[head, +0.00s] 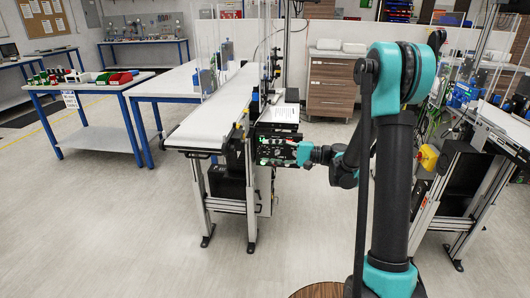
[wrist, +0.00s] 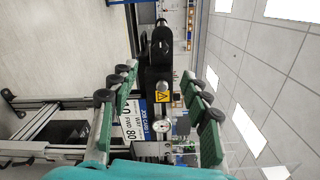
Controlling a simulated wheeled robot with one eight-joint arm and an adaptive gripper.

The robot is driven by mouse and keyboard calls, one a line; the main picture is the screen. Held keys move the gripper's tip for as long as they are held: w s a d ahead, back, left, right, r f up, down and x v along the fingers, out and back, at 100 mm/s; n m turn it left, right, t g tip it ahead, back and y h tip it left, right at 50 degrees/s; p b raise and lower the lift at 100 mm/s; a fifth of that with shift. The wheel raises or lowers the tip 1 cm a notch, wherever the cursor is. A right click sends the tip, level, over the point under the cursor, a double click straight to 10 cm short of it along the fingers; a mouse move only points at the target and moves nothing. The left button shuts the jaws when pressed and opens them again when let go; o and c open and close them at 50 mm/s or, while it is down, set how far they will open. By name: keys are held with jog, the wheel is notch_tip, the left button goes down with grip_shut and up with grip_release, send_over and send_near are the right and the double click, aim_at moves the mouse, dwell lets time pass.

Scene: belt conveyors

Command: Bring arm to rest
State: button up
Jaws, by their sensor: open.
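My gripper (wrist: 160,76) is open in the wrist view, with its green-padded fingers spread apart on the left and right. No held object shows between them. In the head view my teal and black arm stands at the right of centre and reaches left. Its end is beside the side of the white belt conveyor (head: 212,122), below the belt level. The fingers are hard to tell from the dark equipment there, and I cannot tell whether they touch it. In the wrist view a dark device with a yellow warning label (wrist: 163,97) and a round gauge shows between the fingers.
A blue-legged table (head: 95,84) with coloured bins (head: 118,78) stands at the left. Another conveyor (head: 490,125) stands at the right, near my arm. A wooden drawer cabinet (head: 332,86) is behind. The floor in front of the centre conveyor is clear.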

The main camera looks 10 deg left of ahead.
jog(key=s+d+f+n+t+h, duration=0.1)
jog(key=s+d+f+h, duration=0.3)
jog(key=s+d+h, duration=0.2)
jog(key=s+d+f+n+t+h, duration=0.1)
jog(key=s+d+f+h, duration=0.4)
jog(key=s+d, duration=0.4)
jog(key=s+d+f+n+t+h, duration=0.1)
jog(key=s+d+f+h, duration=0.4)
jog(key=d, duration=0.6)
jog(key=s+h, duration=0.2)
jog(key=s, duration=0.1)
jog(key=shift+s+f+t, duration=0.2)
jog(key=shift+t, duration=0.1)
dwell(4.8)
